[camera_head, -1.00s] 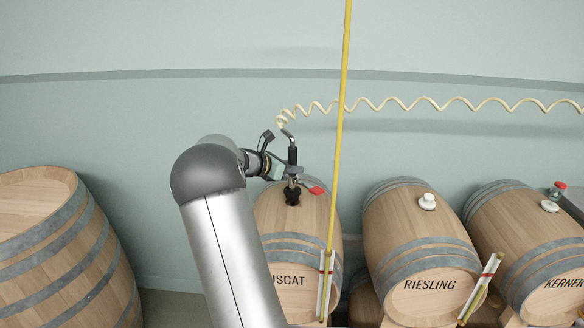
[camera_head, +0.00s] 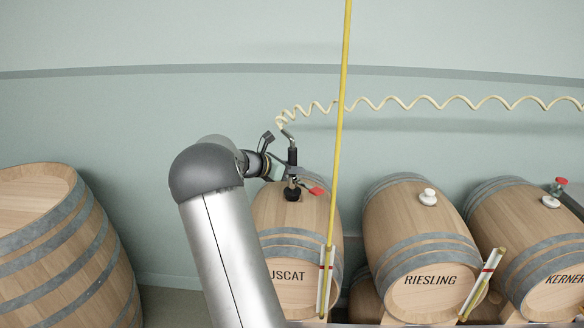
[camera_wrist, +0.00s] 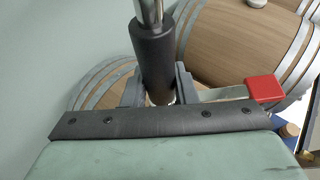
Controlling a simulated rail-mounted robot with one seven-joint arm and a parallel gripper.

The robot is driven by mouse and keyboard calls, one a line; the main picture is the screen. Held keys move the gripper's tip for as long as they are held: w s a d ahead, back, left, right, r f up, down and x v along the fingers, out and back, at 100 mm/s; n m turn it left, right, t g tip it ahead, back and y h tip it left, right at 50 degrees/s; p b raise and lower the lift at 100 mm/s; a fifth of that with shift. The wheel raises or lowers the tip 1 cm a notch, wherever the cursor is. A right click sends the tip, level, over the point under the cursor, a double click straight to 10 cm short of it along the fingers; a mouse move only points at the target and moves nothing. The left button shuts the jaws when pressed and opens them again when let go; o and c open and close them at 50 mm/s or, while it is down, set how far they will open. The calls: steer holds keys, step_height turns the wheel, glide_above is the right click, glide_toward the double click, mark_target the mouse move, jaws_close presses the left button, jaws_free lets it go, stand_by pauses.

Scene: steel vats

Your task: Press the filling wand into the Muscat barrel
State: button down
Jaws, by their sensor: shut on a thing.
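The filling wand (camera_head: 292,157) has a black grip, a bent metal tube on top and a red-tipped lever at its side. It stands nearly upright over the top of the Muscat barrel (camera_head: 270,214). Its dark lower end is at the dark bung hole; I cannot tell how deep it reaches. In the wrist view, the jaws (camera_wrist: 159,92) close around the wand (camera_wrist: 152,48), and the red lever tip (camera_wrist: 265,89) sticks out to the right. The wrist view hides the wand's lower end.
A pale coiled hose (camera_head: 400,104) runs from the wand to the right. A yellow pole (camera_head: 340,130) crosses in front, just right of the wand. The Riesling barrel (camera_head: 400,225) and Kerner barrel (camera_head: 520,235) stand to the right. A large barrel (camera_head: 60,250) stands at left.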

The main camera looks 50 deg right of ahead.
steer(key=shift+f+b, duration=0.3)
steer(key=shift+f, duration=0.35)
steer(key=c, duration=1.1)
jaws_free()
steer(key=shift+a, duration=0.1)
steer(key=b+v, duration=0.2)
steer(key=v, duration=1.5)
steer(key=shift+r, duration=0.2)
